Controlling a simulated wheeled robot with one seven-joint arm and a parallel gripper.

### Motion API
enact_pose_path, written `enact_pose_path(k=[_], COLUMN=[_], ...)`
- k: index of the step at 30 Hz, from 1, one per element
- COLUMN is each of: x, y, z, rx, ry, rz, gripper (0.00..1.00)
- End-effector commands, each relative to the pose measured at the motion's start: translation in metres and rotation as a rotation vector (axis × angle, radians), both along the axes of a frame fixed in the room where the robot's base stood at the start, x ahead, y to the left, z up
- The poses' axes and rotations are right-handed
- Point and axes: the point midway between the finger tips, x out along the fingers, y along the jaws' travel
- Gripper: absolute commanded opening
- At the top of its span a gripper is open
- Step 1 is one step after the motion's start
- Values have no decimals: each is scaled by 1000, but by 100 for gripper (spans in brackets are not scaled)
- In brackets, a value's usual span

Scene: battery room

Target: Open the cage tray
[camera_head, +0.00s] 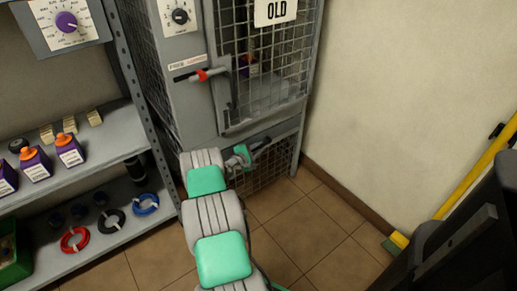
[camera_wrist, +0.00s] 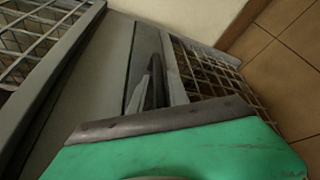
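The grey mesh cage stands in the middle of the head view, with an upper mesh door (camera_head: 285,65) marked OLD. Below the door is a lower mesh section (camera_head: 268,172), which I take to be the cage tray; it looks closed. In the wrist view its mesh (camera_wrist: 205,75) shows beyond a grey panel. My gripper (camera_head: 257,150) is low in front of this section, near the grey band under the door. In the wrist view its green body fills the bottom, and narrow finger-like parts (camera_wrist: 152,88) lie close to the panel. Their grip and any tray handle are unclear.
Shelves (camera_head: 95,150) at left hold purple boxes and cable coils. A plain wall (camera_head: 410,90) and a yellow-handled broom (camera_head: 455,190) are at right. The tiled floor (camera_head: 310,225) before the cage is clear.

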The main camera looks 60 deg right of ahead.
Motion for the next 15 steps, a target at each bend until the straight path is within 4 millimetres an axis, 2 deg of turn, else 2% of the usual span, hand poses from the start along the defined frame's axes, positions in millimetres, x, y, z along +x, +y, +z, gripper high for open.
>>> enact_pose_path(k=[1,7,15], x=[0,0,0], y=[0,0,0], z=[0,0,0], rx=[0,0,1], ry=[0,0,0], rz=[0,0,-1], gripper=[17,1,0])
